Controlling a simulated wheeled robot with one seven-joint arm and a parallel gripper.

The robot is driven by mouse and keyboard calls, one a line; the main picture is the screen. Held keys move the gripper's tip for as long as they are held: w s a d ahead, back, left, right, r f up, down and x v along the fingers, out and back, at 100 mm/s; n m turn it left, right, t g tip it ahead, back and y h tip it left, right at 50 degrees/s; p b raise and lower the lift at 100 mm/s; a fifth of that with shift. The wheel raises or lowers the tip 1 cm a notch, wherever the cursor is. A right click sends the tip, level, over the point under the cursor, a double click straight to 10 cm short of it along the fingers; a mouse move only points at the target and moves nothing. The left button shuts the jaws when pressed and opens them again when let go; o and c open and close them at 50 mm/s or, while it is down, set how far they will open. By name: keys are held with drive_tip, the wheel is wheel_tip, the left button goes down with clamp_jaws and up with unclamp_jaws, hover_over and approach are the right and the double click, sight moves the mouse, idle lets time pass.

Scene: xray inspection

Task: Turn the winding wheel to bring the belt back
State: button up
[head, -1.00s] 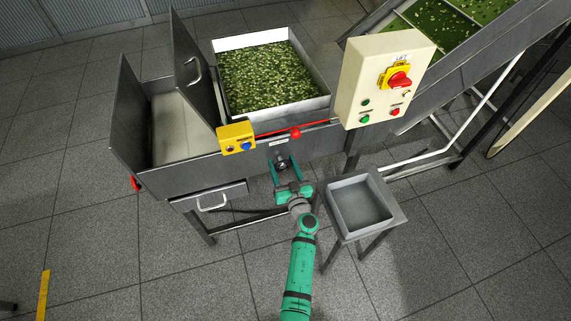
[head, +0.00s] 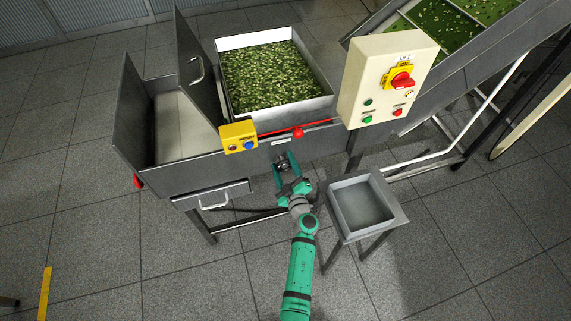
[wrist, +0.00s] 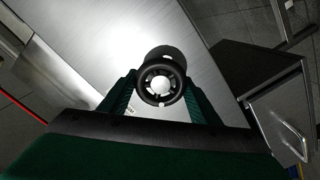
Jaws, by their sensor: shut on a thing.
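The winding wheel is a small dark round handwheel with spokes and a pale hub, on the front of the grey metal machine. It shows clearly in the wrist view (wrist: 161,82), between the green fingers. My gripper (head: 285,166) is at the machine's front panel in the head view, with its fingers on either side of the wheel (head: 282,162). In the wrist view my gripper (wrist: 160,88) is shut on the wheel, which faces the camera. The belt under the wheel's control cannot be made out for sure.
A yellow switch box (head: 238,138), a red pull cord (head: 298,132) and a beige control box (head: 388,82) sit above my gripper. A tray of green pieces (head: 330,98) is behind. A small stand with a grey basin (head: 345,186) is close on the right. A drawer (head: 207,195) is left.

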drive_tip(key=n, duration=0.4)
drive_tip(key=shift+d+f+n, duration=0.1)
drive_tip(key=shift+d+n, duration=0.2)
drive_tip(key=shift+d, duration=0.1)
drive_tip(key=shift+w+a+n, duration=0.1)
drive_tip(key=shift+a+n, duration=0.1)
drive_tip(key=shift+n, duration=0.7)
drive_tip(key=shift+d+n, duration=0.25)
drive_tip(key=shift+n, duration=0.65)
drive_tip(key=n, duration=0.4)
drive_tip(key=shift+a+f, duration=0.2)
drive_tip(key=shift+a, duration=0.15)
drive_tip(key=shift+s+a+f+n, duration=0.1)
drive_tip(key=shift+s+a+n, duration=0.1)
drive_tip(key=shift+n, duration=1.1)
drive_tip(key=shift+f, duration=0.1)
drive_tip(key=shift+d, duration=0.1)
